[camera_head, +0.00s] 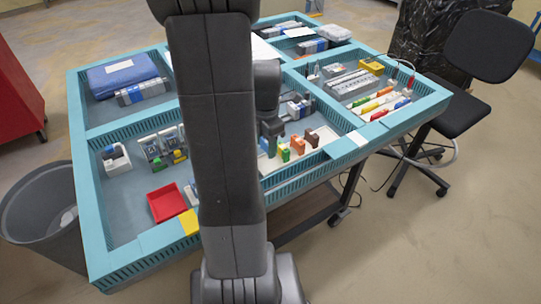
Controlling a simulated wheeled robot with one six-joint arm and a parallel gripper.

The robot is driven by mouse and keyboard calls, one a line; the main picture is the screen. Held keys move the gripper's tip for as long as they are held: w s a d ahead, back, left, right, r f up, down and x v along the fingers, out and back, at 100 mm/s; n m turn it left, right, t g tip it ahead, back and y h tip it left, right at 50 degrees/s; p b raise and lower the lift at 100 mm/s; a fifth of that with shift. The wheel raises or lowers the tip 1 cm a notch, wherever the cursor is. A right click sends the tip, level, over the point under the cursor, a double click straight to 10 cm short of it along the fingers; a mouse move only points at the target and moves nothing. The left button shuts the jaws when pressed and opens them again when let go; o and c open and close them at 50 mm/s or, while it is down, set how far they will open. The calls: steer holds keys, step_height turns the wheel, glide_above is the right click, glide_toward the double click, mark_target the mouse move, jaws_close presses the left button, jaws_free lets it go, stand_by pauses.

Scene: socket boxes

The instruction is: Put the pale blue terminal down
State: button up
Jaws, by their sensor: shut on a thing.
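My gripper (271,143) is in the middle compartment of the teal-edged table, partly behind my own upright arm link. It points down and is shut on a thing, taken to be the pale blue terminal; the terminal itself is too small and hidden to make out. Just right of the gripper stand a green terminal (285,153), an orange terminal (297,145) and a brown terminal (312,138), in a row on a pale tray (327,137). Whether the held piece touches the tray cannot be told.
The teal table (108,237) has low walls between its compartments. A red bin (166,202) is at the front left. A grey switch block (300,108) is behind the terminals. Coloured pieces (384,105) lie in the right compartment. A black chair (488,45) stands at right.

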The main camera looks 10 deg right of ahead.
mark_target(266, 151)
steer(key=shift+f, duration=2.4)
steer(key=shift+f, duration=0.1)
steer(key=o, duration=1.1)
step_height(266, 151, up, 12)
steer(key=shift+r, duration=0.15)
